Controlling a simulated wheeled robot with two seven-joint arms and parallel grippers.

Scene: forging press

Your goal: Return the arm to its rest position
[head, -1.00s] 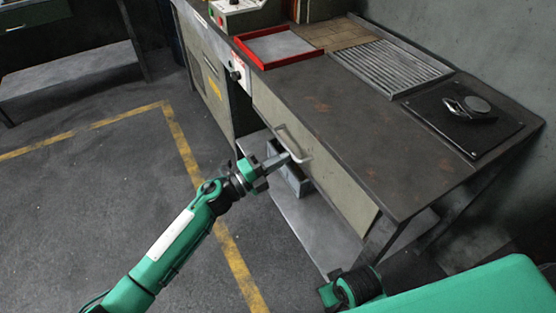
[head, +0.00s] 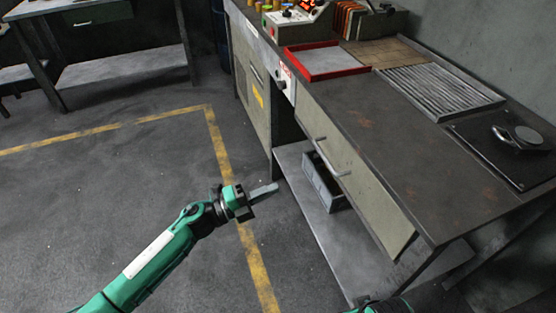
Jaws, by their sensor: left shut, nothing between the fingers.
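My left gripper (head: 266,190) is at the end of the green arm coming in from the lower left. Its grey fingers are together with nothing between them. It hangs over the floor, to the left of the bench and clear of it. The drawer (head: 353,172) under the bench top has a metal handle (head: 328,158), and the gripper is apart from that handle. Of my right arm only a small green and black part shows at the bottom edge; its gripper is out of view.
The dark bench top (head: 385,135) carries a red-rimmed tray (head: 325,74), a ribbed metal rack (head: 441,92) and a black plate (head: 490,150). A grey bin (head: 321,184) stands on the lower shelf (head: 308,205). The floor with yellow lines (head: 216,140) is open at left.

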